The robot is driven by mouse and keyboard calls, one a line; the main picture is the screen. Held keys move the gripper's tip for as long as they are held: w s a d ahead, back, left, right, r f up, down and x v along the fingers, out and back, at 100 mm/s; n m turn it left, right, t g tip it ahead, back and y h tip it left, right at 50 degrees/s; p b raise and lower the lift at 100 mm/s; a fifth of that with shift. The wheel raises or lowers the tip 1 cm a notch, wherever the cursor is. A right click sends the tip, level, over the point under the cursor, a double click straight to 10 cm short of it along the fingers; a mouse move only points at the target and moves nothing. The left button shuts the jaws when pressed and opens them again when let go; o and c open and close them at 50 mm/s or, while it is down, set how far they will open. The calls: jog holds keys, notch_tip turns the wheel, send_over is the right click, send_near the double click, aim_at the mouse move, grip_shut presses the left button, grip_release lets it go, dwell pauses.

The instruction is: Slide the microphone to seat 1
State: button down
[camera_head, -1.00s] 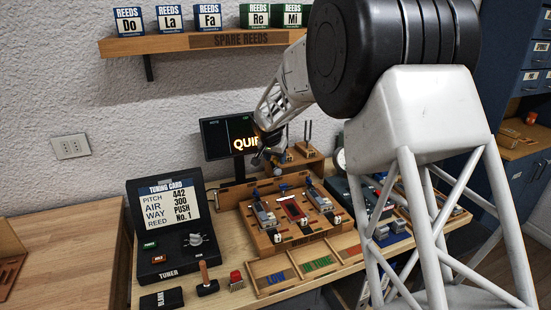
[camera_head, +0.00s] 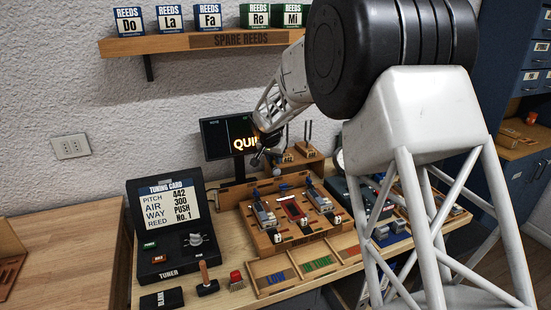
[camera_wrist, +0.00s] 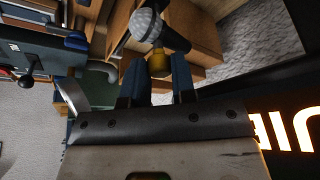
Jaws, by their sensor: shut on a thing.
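The microphone (camera_wrist: 152,30) has a silver mesh head and a black body, with a yellow part (camera_wrist: 159,64) below it. My gripper (camera_wrist: 158,78) is shut on this yellow part, its two dark fingers either side, in the wrist view. In the head view my gripper (camera_head: 268,155) is small, in front of the lit screen and just left of a small wooden stand (camera_head: 301,158). A wooden tray (camera_head: 290,215) below it holds several reed units in side-by-side places. I cannot read which place is seat 1.
A black screen (camera_head: 222,138) with glowing letters stands close behind my gripper. The tuner (camera_head: 170,235) stands at the left. Sorting bins (camera_head: 318,263) lie along the bench front. Spare reed boxes sit on the wall shelf (camera_head: 215,41).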

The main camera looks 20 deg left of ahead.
jog(key=s+a, duration=0.7)
jog(key=shift+a, duration=0.1)
jog(key=c, duration=0.9)
grip_release()
jog(key=shift+c, duration=0.2)
jog(key=shift+s+r, duration=0.1)
jog(key=shift+r, duration=0.05)
jog(key=v, duration=0.7)
jog(key=shift+r, duration=0.25)
jog(key=shift+s, duration=0.15)
